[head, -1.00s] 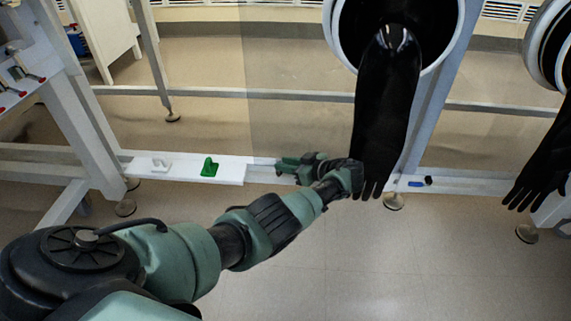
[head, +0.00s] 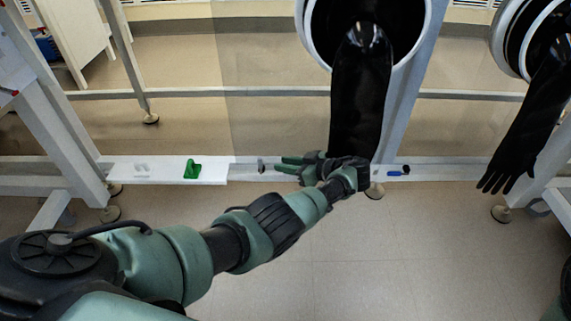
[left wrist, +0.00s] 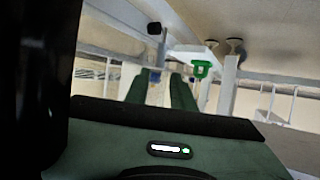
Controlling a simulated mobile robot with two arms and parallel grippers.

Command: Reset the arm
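My left gripper (head: 280,164) reaches across to the white rail below the long black glove, its green fingers pointing left. The fingers are apart with nothing between them. In the left wrist view the gripper (left wrist: 160,78) also shows a gap between its two green fingers. A small dark-ended fitting (head: 262,165) stands on the rail just beyond the fingertips, apart from them. My right gripper is not in view.
A green fitting (head: 192,169) and a white one (head: 142,168) sit on a white plate (head: 215,172) left of the gripper. A blue handle (head: 398,173) is on the rail to the right. Black gloves (head: 358,100) (head: 520,140) hang from ports. The floor in front is clear.

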